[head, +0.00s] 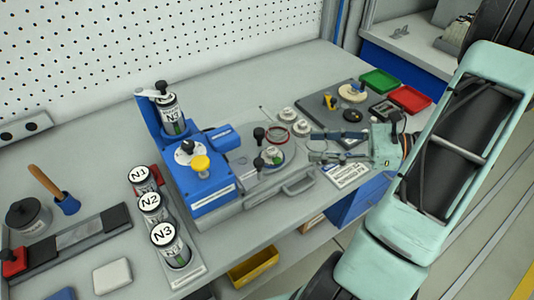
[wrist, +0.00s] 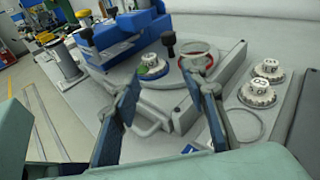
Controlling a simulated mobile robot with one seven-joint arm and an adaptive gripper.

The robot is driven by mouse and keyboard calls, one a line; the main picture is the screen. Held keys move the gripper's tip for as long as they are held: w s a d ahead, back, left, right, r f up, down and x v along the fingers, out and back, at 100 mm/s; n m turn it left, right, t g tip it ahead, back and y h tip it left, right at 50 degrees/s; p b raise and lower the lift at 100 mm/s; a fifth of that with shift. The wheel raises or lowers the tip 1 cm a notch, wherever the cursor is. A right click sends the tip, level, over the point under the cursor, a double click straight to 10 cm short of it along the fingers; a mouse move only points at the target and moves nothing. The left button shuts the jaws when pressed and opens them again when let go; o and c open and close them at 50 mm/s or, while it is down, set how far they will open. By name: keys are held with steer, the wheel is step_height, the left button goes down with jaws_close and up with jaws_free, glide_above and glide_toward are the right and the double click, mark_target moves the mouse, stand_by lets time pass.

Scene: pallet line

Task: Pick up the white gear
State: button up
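Two white gear-like pieces with dark numbers on top sit on a tray right of the machine in the wrist view, a near one (wrist: 257,93) and a far one (wrist: 268,69). In the head view, one of them (head: 287,114) shows behind my gripper. Another white piece with green (wrist: 152,66) sits on the machine's round plate, also visible in the head view (head: 273,156). My gripper (head: 312,146) is open and empty, its fingers pointing at the machine. In the wrist view, its fingertips (wrist: 160,74) spread before the round plate. I cannot tell their exact height.
The blue and grey machine (head: 206,190) has upright black knobs and a red-rimmed ring (head: 275,132) near the plate. A grey handle (head: 299,184) projects at its front. Canisters (head: 170,243) stand left. Green (head: 380,81) and red (head: 409,99) trays lie at the back right.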

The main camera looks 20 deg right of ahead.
mark_target(276, 151)
steer(key=shift+m, duration=0.4)
steer(key=a, duration=0.3)
steer(key=w+a, duration=0.1)
steer(key=a, duration=0.1)
steer(key=shift+f, duration=0.35)
steer(key=x, duration=0.5)
steer(key=shift+s+a, duration=0.2)
steer(key=shift+a, duration=0.1)
jaws_close()
